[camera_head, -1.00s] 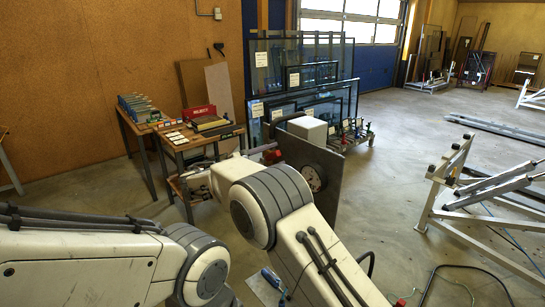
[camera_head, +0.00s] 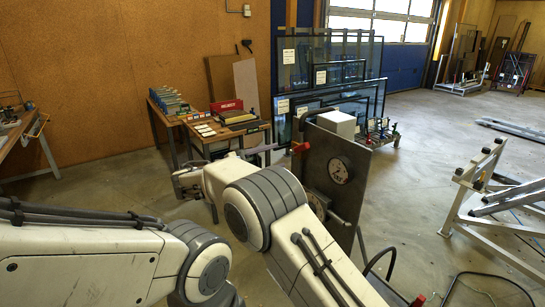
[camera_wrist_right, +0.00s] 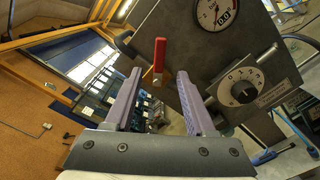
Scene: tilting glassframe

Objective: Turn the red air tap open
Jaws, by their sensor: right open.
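The red air tap (camera_head: 301,147) is a small red lever at the upper left edge of a dark grey panel (camera_head: 350,205). In the right wrist view the red lever (camera_wrist_right: 159,55) stands roughly upright, with a brassy stem below it. My right gripper (camera_head: 270,150) is open and empty, its purple fingers pointing toward the tap from the left. In the right wrist view the lever appears in line with the gap between the fingertips (camera_wrist_right: 159,76), seemingly just beyond them. My left gripper is not in view.
The panel carries a pressure gauge (camera_wrist_right: 219,12) and a black dial knob (camera_wrist_right: 243,90). A white box (camera_head: 337,123) shows at its top. A workbench with a red box (camera_head: 226,105) stands behind my right arm. Glass panes (camera_head: 325,75) lean behind the panel.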

